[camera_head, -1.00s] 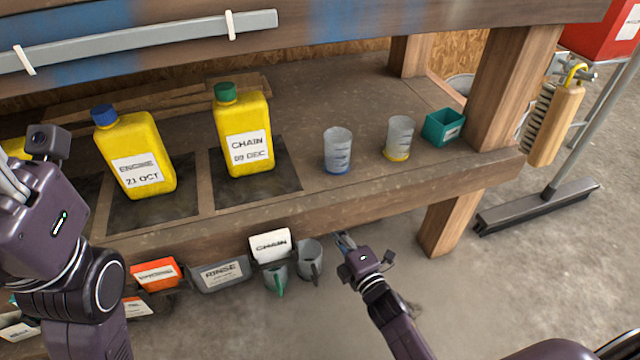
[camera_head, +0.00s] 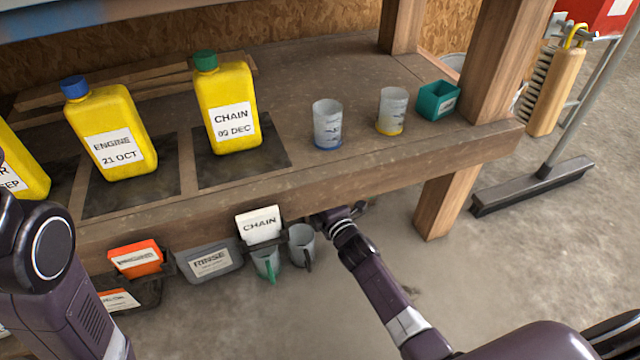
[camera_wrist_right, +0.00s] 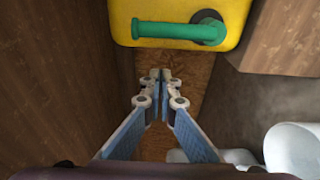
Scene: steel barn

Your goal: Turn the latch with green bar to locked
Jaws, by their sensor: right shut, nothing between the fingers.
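The green bar (camera_wrist_right: 165,31) of the latch shows in the right wrist view. It lies level across the picture on a yellow plate (camera_wrist_right: 190,10), with its round pivot end at the right. The latch cannot be seen in the head view. My right gripper (camera_wrist_right: 161,78) is shut and empty, its fingertips just below the yellow plate in the wrist picture and apart from the bar. In the head view my right gripper (camera_head: 328,217) is at the front edge of the bench, its fingers hidden. My left arm shows at the left edge, its gripper out of the picture.
The wooden bench (camera_head: 360,165) holds yellow bottles (camera_head: 228,105), two clear beakers (camera_head: 328,125) and a teal bin (camera_head: 437,101). A broom (camera_head: 535,185) stands on the floor at right.

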